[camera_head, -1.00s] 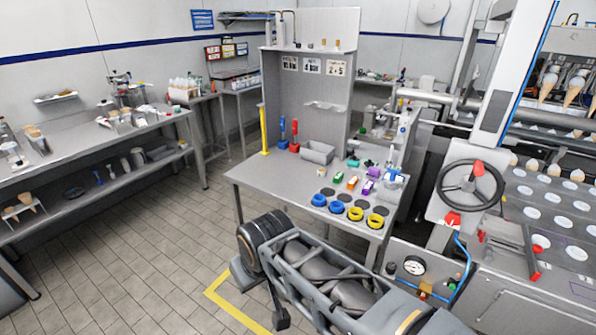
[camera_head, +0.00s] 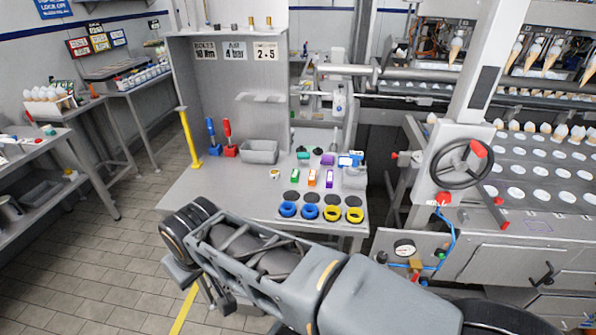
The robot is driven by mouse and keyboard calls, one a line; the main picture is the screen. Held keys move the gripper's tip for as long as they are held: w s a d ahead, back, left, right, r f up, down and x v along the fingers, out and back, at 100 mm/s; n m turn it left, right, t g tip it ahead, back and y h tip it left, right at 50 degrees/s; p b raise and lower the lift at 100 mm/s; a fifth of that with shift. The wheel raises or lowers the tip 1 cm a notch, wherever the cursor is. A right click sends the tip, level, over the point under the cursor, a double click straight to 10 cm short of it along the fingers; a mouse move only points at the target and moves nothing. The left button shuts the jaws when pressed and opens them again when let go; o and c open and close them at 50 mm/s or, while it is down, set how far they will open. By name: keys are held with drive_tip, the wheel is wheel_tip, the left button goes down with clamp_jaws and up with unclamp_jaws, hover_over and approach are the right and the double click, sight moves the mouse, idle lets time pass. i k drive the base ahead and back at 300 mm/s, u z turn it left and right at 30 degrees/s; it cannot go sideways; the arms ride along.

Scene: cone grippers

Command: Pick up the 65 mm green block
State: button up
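A small green block (camera_head: 295,176) with a white mark on top lies on the grey workbench (camera_head: 190,195), left of an orange block (camera_head: 313,178) and a purple block (camera_head: 328,182). Another green piece (camera_head: 302,154) lies behind it. No size can be read on either green piece. My arm crosses the foreground in front of the bench, well short of the blocks. My gripper (camera_head: 215,292) seems to hang at the arm's far end, low at the bench's front left. It is mostly hidden by the arm, and its fingers cannot be made out.
Blue rings (camera_head: 310,212) and yellow rings (camera_head: 354,215) lie along the bench's front edge. A grey bin (camera_head: 260,151), a red-based tool (camera_head: 230,151) and a yellow post (camera_head: 189,138) stand at the back left. A handwheel machine (camera_head: 461,164) stands right. The bench's left front is clear.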

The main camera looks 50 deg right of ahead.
sight(294, 177)
drive_tip(key=z, duration=0.8)
drive_tip(key=i, duration=0.9)
drive_tip(key=z, duration=0.9)
